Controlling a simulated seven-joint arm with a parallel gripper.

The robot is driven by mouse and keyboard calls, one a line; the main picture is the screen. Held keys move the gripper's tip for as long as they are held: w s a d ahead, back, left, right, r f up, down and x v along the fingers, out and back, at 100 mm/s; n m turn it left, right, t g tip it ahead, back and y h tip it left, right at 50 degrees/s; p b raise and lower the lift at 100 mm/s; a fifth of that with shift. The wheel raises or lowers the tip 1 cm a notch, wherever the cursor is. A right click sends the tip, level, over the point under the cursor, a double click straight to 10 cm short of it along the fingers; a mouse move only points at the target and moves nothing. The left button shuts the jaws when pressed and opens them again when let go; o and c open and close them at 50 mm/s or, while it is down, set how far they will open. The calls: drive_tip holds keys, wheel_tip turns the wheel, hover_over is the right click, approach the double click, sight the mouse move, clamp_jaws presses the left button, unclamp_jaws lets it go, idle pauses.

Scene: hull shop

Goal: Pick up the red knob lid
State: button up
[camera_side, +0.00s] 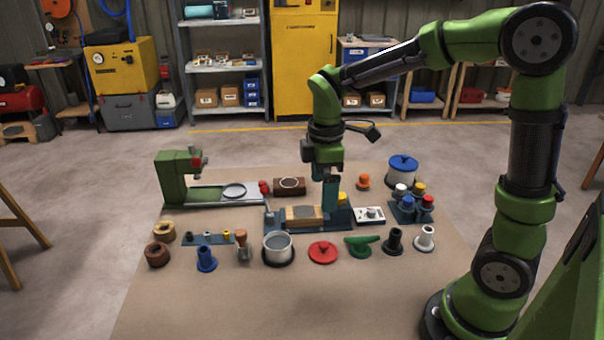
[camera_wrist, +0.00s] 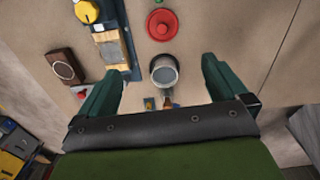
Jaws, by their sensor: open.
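The red knob lid (camera_side: 323,252) lies flat on the tan mat (camera_side: 300,305), just right of the grey open pot (camera_side: 277,248). In the wrist view the red lid (camera_wrist: 161,24) is at the top centre with its round knob facing up, beyond the fingertips. My gripper (camera_side: 331,205) is above the mat, behind the lid in the side view, over the area of the wooden block fixture. In the wrist view my gripper (camera_wrist: 156,84) has its two green fingers wide apart and nothing held. The grey pot (camera_wrist: 164,70) shows between them, lower down.
A wooden block (camera_side: 303,214) on a blue fixture stands behind the lid. A green-handled piece (camera_side: 362,243) and black (camera_side: 394,241) and white (camera_side: 424,238) flanged pieces stand to its right. A blue-lidded pot (camera_side: 402,171) is at back right. The mat in front is clear.

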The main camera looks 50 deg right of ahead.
drive_tip(key=n, duration=0.1)
hover_over(324, 244)
drive_tip(key=f, duration=1.1)
drive_tip(key=shift+w+a+f, duration=0.1)
drive_tip(key=shift+w+f, duration=0.05)
drive_tip(key=shift+w, duration=0.1)
drive_tip(key=shift+s+f, duration=0.15)
drive_tip(key=shift+f, duration=1.2)
drive_tip(key=shift+s+f, duration=0.1)
drive_tip(key=shift+f, duration=1.25)
drive_tip(key=shift+c, duration=0.3)
drive_tip(key=c, duration=1)
